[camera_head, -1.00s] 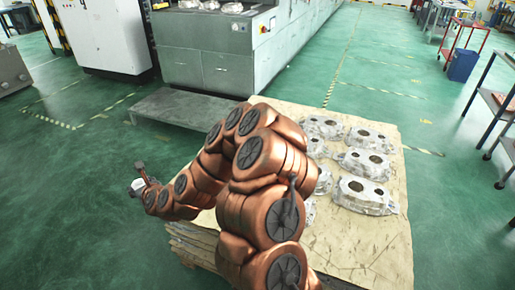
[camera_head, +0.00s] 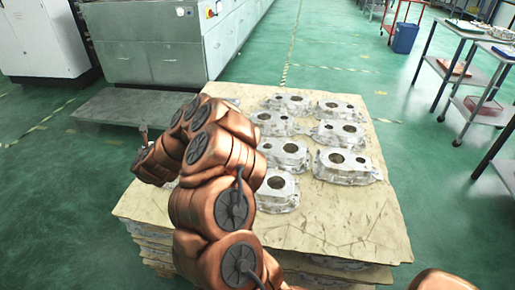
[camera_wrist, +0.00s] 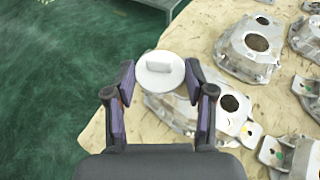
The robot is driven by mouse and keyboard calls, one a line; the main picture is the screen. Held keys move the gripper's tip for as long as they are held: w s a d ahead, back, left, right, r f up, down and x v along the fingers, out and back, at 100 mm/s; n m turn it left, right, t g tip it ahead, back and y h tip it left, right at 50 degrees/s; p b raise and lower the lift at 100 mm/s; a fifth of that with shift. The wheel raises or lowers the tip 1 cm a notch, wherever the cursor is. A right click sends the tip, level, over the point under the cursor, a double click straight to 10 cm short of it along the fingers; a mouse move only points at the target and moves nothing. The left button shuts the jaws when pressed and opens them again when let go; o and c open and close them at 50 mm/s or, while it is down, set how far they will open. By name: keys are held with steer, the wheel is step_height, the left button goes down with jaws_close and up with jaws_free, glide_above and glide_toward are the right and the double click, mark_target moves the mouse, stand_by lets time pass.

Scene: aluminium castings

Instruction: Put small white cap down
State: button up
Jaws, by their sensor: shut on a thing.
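In the wrist view, a small white round cap (camera_wrist: 160,72) with a raised tab on top sits between the fingertips of my gripper (camera_wrist: 160,82). The fingers press on its left and right sides. The cap is held over the left edge of the pallet stack, with a casting partly behind it. In the head view, my arm hides most of the gripper, and only a dark tip (camera_head: 144,138) shows at the left, beside the stack's far left edge. I cannot make out the cap there.
Several aluminium castings (camera_head: 348,163) lie in rows on the pale top sheet (camera_head: 335,225) of the pallet stack. The sheet's front is bare. A grey low platform (camera_head: 120,106) and a machine (camera_head: 150,45) stand behind. Carts (camera_head: 462,72) stand at the right.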

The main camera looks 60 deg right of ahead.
steer(key=s+d+f+m+g+h+b, duration=0.2)
steer(key=s+d+f+m+g+b, duration=0.3)
steer(key=d+b, duration=0.4)
steer(key=s+d+f+m+g+h+b, duration=0.1)
steer(key=s+d+f+m+g+b, duration=0.25)
steer(key=s+d+b, duration=0.55)
steer(key=s+d+f+m+g+h+b, duration=0.2)
steer(key=s+d+f+m+g+b, duration=0.3)
steer(key=d, duration=0.6)
steer(key=shift+w+d+f+b, duration=0.15)
steer(key=shift+f+b, duration=0.4)
steer(key=shift+f, duration=1.55)
steer(key=shift+w+d+f+b, duration=0.15)
steer(key=shift+f+b, duration=0.35)
steer(key=shift+f, duration=1.55)
steer(key=shift+a+f, duration=0.1)
steer(key=shift+f, duration=0.05)
steer(key=o, duration=0.7)
steer(key=shift+o, duration=0.2)
